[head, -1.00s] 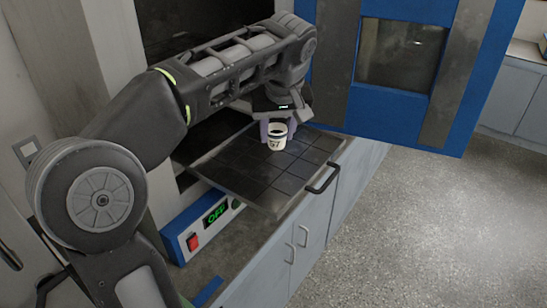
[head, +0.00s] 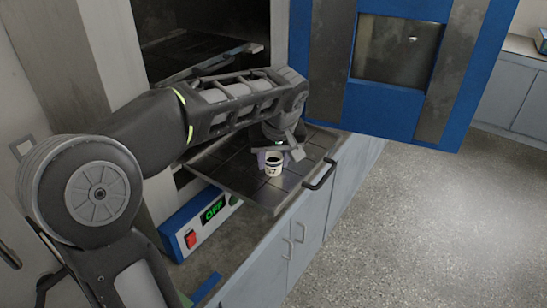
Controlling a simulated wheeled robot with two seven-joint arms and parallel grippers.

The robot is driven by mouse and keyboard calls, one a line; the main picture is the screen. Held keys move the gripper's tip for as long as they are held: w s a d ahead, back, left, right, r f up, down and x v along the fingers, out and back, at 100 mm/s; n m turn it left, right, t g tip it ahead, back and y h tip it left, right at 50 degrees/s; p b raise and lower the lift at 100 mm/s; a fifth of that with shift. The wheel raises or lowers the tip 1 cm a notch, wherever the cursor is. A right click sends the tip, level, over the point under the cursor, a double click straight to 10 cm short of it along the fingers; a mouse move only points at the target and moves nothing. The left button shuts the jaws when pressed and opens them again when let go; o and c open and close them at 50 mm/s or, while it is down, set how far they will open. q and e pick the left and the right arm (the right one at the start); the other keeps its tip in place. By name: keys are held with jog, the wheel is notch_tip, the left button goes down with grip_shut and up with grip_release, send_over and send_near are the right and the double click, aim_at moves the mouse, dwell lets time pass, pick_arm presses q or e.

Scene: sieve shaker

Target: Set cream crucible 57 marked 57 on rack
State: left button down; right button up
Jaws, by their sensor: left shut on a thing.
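The cream crucible (head: 274,165) is a small upright cup with a dark inside and a dark mark on its front, partly too small to read. My left gripper (head: 273,158) comes down from above and behind and is shut on the crucible. The rack (head: 246,188) is a dark tiled shelf pulled out of the oven, with a black handle at its front right. The crucible is over the rack's front half. I cannot tell whether its base touches the rack. My right gripper is not in view.
The blue oven door (head: 334,112) stands open at the right of the rack. Another shelf (head: 210,60) is inside the oven above. Grey cabinets stand below.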

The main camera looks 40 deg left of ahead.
pick_arm(q)
jog(key=shift+f+b, duration=0.2)
jog(key=shift+b, duration=0.1)
jog(key=c, duration=0.9)
grip_release()
jog(key=shift+r, duration=0.1)
jog(key=shift+o, duration=0.2)
jog(key=shift+r, duration=0.15)
jog(key=shift+r+p, duration=0.15)
jog(key=shift+p, duration=0.15)
jog(key=v, duration=1.1)
jog(key=shift+s+d+r, duration=0.15)
jog(key=shift+s+r, duration=0.05)
jog(key=shift+r, duration=0.1)
